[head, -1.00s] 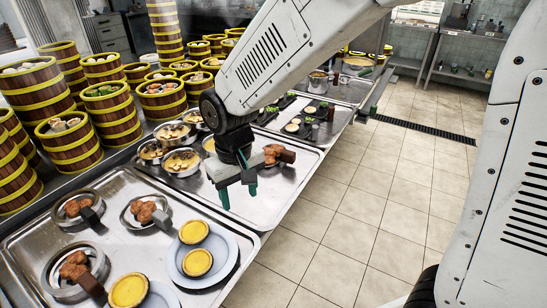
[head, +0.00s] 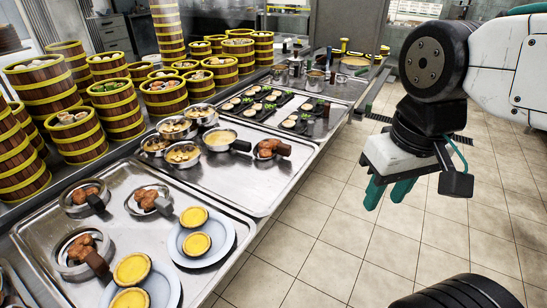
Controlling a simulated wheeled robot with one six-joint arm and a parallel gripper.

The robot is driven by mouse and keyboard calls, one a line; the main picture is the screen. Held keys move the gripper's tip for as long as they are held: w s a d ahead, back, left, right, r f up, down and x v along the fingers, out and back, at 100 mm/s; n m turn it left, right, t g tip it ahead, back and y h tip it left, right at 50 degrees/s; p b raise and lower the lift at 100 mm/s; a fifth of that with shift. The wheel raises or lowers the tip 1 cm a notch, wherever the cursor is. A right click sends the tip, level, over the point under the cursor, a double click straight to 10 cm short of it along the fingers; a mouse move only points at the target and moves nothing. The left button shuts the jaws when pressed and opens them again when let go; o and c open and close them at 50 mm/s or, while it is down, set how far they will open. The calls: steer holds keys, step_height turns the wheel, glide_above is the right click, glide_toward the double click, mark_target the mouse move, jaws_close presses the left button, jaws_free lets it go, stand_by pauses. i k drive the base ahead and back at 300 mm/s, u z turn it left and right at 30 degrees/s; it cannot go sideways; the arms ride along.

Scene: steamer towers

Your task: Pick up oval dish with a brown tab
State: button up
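Several small metal dishes holding browned food stand on the steel trays. One dish with a brown tab (head: 281,148) stands alone at the right of the middle tray; its rim is hard to make out. Another dish with a brown tab (head: 97,264) stands at the near left and looks round. Two more dishes, with darker greyish tabs, stand behind it: one at left (head: 86,197) and one beside it (head: 149,199). My gripper (head: 388,196) has teal fingers held apart with nothing between them. It hangs over the floor, right of the counter and clear of all dishes.
Pale blue plates (head: 225,247) with yellow tarts stand on the near tray (head: 130,173). Metal bowls (head: 184,153) cluster on the middle tray (head: 240,190). Bamboo steamer towers (head: 120,110) line the left. The tiled floor (head: 330,240) right of the counter is open.

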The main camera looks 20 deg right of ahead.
mark_target(267, 149)
steer(key=k, duration=1.05)
steer(key=z, duration=0.75)
steer(key=i, duration=0.75)
steer(key=z, duration=0.5)
steer(key=i, duration=0.7)
steer(key=u, duration=0.45)
steer(key=i, duration=0.75)
steer(key=u, duration=0.85)
steer(key=i, duration=0.25)
steer(key=u, duration=0.25)
